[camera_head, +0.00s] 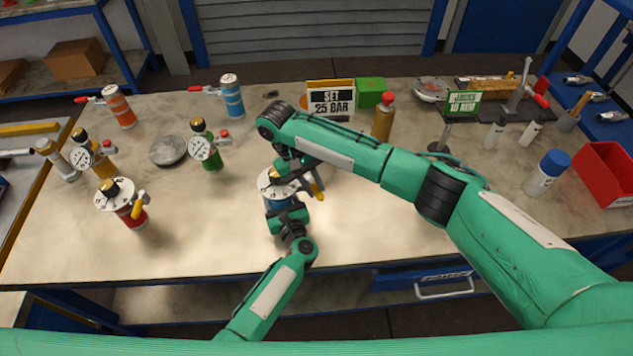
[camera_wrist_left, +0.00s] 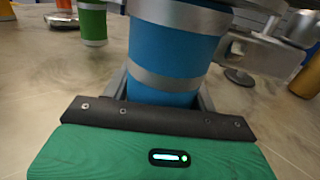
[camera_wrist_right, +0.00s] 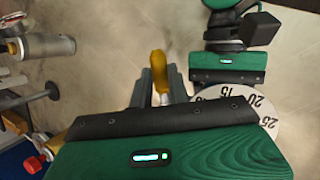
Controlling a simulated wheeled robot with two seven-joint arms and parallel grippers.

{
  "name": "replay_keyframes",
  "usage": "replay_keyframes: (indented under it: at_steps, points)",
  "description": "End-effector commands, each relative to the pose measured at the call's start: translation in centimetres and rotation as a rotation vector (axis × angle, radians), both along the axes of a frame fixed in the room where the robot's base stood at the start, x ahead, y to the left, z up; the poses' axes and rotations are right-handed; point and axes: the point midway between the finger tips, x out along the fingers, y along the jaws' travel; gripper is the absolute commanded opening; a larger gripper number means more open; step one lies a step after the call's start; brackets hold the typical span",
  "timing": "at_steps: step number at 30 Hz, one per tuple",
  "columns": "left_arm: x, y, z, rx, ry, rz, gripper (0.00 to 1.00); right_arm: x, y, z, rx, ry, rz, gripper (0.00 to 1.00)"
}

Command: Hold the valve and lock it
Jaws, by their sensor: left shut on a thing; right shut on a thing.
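A blue vessel (camera_wrist_left: 172,55) with grey bands stands upright on the bench. It carries a white numbered dial (camera_head: 269,188) and a yellow lever (camera_head: 318,191), and is partly hidden by my arms in the head view. My left gripper (camera_head: 285,208) is shut around its blue body from the near side. My right gripper (camera_head: 308,178) is shut on the lever, which shows between its fingers in the right wrist view (camera_wrist_right: 158,70). The dial (camera_wrist_right: 240,96) shows 15, 20 and 25 there. A sign (camera_head: 331,103) behind reads "SET 25 BAR".
A red vessel (camera_head: 131,213), a green vessel (camera_head: 209,156) and a flat grey disc (camera_head: 168,150) stand to the left. A brown bottle (camera_head: 383,119) and a green box (camera_head: 370,92) are behind my right arm.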

Motion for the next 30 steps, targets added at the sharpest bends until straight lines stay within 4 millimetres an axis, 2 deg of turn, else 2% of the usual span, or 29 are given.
replay_keyframes:
  at_steps: [6, 15, 30]
  points:
    - [0.0, -0.1, 0.0, 0.0, 0.0, -0.002, 0.11, -0.1, 0.7, 0.1, 0.004, -0.002, -0.172, 0.0]
    - [-0.1, -0.2, 0.0, 0.0, 0.0, -0.003, 0.11, -0.1, 1.2, 0.0, 0.003, -0.004, -0.324, 0.0]
    - [-0.1, -0.2, 0.0, 0.0, 0.0, -0.003, 0.11, -0.1, 1.4, 0.1, 0.003, -0.004, -0.378, 0.0]
